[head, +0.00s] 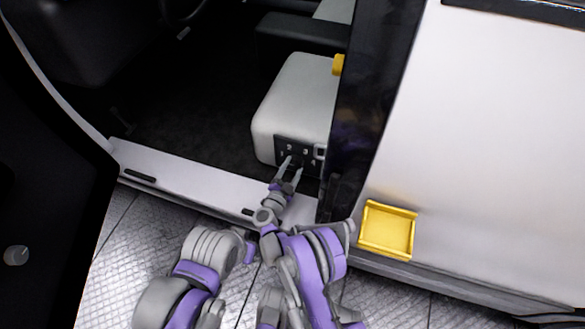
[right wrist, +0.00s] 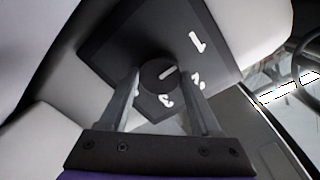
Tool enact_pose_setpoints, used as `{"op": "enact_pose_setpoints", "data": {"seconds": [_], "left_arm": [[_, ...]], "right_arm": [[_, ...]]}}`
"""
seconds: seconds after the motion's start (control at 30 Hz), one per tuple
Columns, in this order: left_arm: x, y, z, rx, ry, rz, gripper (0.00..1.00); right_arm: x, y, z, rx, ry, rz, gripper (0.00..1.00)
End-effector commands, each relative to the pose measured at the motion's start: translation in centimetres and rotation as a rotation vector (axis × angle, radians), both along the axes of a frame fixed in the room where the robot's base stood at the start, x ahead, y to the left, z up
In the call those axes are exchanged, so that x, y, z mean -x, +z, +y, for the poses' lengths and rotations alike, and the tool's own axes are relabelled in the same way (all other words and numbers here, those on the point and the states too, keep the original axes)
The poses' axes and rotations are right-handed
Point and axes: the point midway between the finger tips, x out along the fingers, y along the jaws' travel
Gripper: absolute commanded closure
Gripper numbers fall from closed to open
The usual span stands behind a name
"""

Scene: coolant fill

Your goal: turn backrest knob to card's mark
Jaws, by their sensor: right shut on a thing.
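The backrest knob (right wrist: 152,82) is round and dark, with a white pointer line, on a dark plate (right wrist: 124,32) with white numerals. In the right wrist view the line slants to the upper right, between the 1 and the 2. The plate also shows in the head view (head: 281,144), on the side of the pale seat (head: 290,95). My right gripper (head: 294,164) is at the plate, its fingers on either side of the knob and shut on it; the fingers also show in the right wrist view (right wrist: 160,88). I cannot make out a card. My left gripper is not in view.
A yellow tray (head: 387,254) is on the vehicle's side, right of my arm. The dark door pillar (head: 362,95) stands close right of the seat. The door sill (head: 180,181) runs below. The dark cabin floor (head: 200,110) left of the seat is clear.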

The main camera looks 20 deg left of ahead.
Motion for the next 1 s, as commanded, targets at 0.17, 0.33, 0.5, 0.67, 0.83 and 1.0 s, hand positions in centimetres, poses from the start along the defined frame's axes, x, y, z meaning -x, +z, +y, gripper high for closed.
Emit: {"op": "enact_pose_setpoints", "data": {"seconds": [0.17, 0.33, 0.5, 0.67, 0.83, 1.0], "left_arm": [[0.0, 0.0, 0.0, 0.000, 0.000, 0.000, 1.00], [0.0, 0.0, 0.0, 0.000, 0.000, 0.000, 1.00], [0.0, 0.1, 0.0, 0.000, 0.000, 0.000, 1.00], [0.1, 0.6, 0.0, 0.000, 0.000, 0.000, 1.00], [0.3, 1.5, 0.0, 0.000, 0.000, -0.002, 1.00], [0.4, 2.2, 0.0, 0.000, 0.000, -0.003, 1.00]], "right_arm": [[0.0, 0.0, -0.1, 0.001, -0.001, 0.000, 0.11], [0.0, 0.0, 0.0, 0.000, 0.000, 0.000, 0.06], [0.0, 0.2, 0.0, 0.000, 0.000, 0.000, 0.06], [0.0, 2.1, 0.0, 0.000, 0.000, 0.000, 0.06], [0.1, 5.6, 0.0, 0.001, 0.001, -0.001, 0.06], [0.0, 8.5, 0.0, 0.000, 0.001, -0.001, 0.06]]}}
